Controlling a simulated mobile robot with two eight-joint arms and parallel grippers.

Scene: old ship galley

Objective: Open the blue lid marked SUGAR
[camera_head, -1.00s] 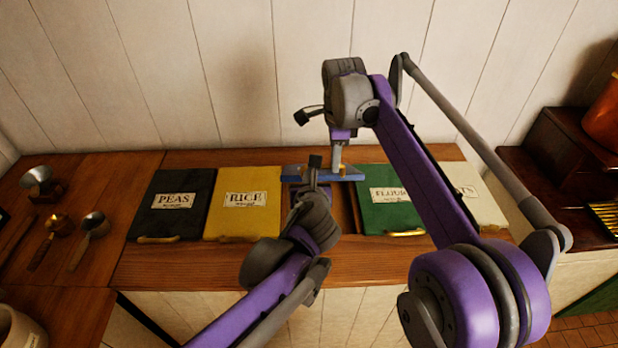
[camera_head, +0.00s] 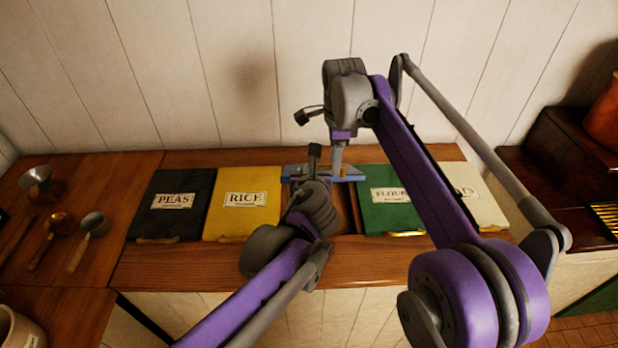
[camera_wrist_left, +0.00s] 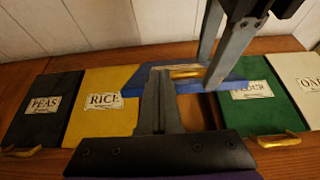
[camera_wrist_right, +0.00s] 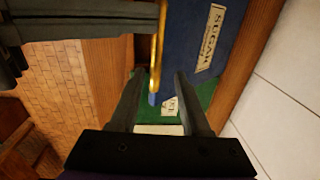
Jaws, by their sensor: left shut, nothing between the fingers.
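The blue SUGAR lid (camera_head: 350,174) is raised from its bin between the yellow and green lids, and shows nearly edge-on in the head view. Its label (camera_wrist_right: 210,38) shows in the right wrist view. Its brass handle (camera_wrist_left: 186,71) is at the raised edge. My left gripper (camera_head: 314,152) is shut and empty at the lid's left part; its fingers (camera_wrist_left: 160,75) overlap the lid in the left wrist view, and I cannot tell whether they touch it. My right gripper (camera_head: 338,165) is open at the raised edge; the handle shows between its fingertips (camera_wrist_right: 160,75).
The black PEAS lid (camera_head: 172,218) and yellow RICE lid (camera_head: 243,218) lie shut on the left. The green FLOUR lid (camera_head: 385,218) and a white lid (camera_head: 480,205) are on the right. Ladles (camera_head: 92,222) lie at far left. A plank wall (camera_head: 240,60) stands close behind.

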